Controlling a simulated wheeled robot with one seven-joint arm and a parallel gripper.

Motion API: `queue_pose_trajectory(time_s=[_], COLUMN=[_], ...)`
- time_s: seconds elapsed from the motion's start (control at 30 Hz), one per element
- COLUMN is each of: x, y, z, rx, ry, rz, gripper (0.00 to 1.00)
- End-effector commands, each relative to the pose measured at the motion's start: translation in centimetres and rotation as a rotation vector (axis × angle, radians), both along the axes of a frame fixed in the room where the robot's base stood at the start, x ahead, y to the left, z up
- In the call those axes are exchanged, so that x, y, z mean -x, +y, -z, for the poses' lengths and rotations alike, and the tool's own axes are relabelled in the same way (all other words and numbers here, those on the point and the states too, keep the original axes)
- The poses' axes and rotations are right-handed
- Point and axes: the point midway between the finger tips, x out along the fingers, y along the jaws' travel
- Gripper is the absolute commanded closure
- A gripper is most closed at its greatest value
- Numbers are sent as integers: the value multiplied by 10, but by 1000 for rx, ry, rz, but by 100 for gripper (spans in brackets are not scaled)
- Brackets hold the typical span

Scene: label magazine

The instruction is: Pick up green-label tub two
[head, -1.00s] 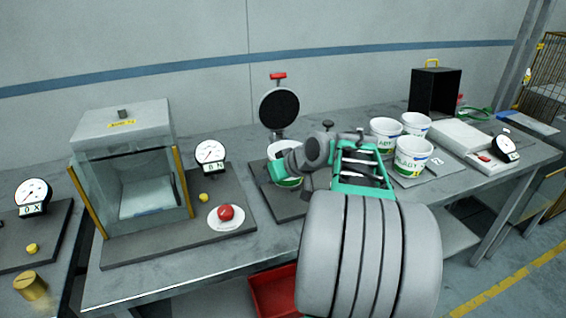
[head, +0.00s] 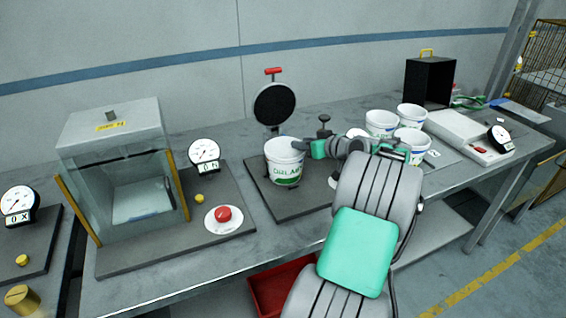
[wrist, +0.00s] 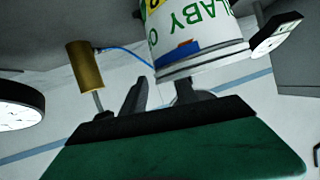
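A white tub (head: 284,170) with green and dark lettering stands upright on a dark base plate under a round black disc. My gripper (head: 304,146) is at its right, close to the rim. The right fingertip is hidden behind the rim; contact cannot be told. Three more white tubs, including one at the front (head: 411,143), stand to the right. I cannot tell which is tub two.
A glass-fronted cabinet (head: 115,160), a red button (head: 223,213) and a dial (head: 204,152) stand to the left. A black box (head: 430,82) and a white scale (head: 465,135) are at the right. The disc (head: 275,104) stands just behind the near tub.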

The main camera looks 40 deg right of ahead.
Motion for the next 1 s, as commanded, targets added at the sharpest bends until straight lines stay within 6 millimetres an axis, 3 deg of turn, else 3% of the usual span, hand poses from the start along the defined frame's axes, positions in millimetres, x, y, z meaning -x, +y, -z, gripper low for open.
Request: queue_pose_trajectory(time_s=[0.13,0.37,0.8,1.0], x=[-20,-22,-22,-22], y=[1,0,1,1], z=[7,8,8,8], rx=[0,1,1,1], ry=[1,0,1,1], rz=[-3,-2,-3,-4], gripper=[65,65,100,100])
